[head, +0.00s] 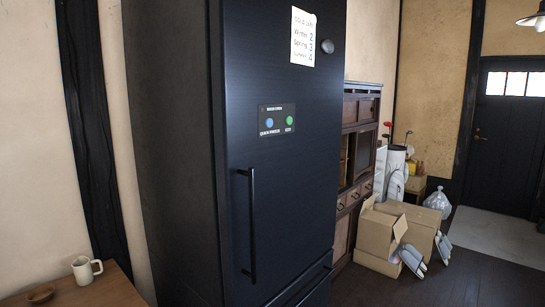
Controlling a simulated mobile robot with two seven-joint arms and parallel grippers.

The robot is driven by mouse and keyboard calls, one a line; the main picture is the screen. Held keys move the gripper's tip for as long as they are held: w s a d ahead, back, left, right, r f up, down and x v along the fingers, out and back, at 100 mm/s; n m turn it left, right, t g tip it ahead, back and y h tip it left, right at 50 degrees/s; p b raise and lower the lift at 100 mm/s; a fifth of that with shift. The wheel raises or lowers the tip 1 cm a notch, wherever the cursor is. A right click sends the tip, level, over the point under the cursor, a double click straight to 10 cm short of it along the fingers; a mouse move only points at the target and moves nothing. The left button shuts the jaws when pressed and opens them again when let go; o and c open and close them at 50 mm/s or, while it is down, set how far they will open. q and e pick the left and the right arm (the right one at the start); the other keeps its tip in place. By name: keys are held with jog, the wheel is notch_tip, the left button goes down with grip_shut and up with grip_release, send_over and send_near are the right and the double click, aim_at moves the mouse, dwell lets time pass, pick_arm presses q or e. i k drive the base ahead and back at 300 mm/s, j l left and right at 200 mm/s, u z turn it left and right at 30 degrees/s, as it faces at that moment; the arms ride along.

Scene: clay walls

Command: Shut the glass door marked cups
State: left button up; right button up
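No door with a readable "cups" mark shows in the head view. A dark wooden cabinet (361,112) stands beyond the fridge, partly hidden by it. Its front has framed panels and small drawers. Whether a panel is glass, and whether any door stands open, I cannot tell. Neither of my grippers is in view.
A tall black fridge (285,180) fills the middle, with a long handle and a paper note (303,38). Cardboard boxes (378,232) and a golf bag (395,160) crowd the cabinet's right. A wooden table (108,292) with a mug (84,272) stands lower left. Floor (465,280) is clear lower right.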

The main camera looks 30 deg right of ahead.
aim_at(364, 140)
jog(key=z, duration=1.65)
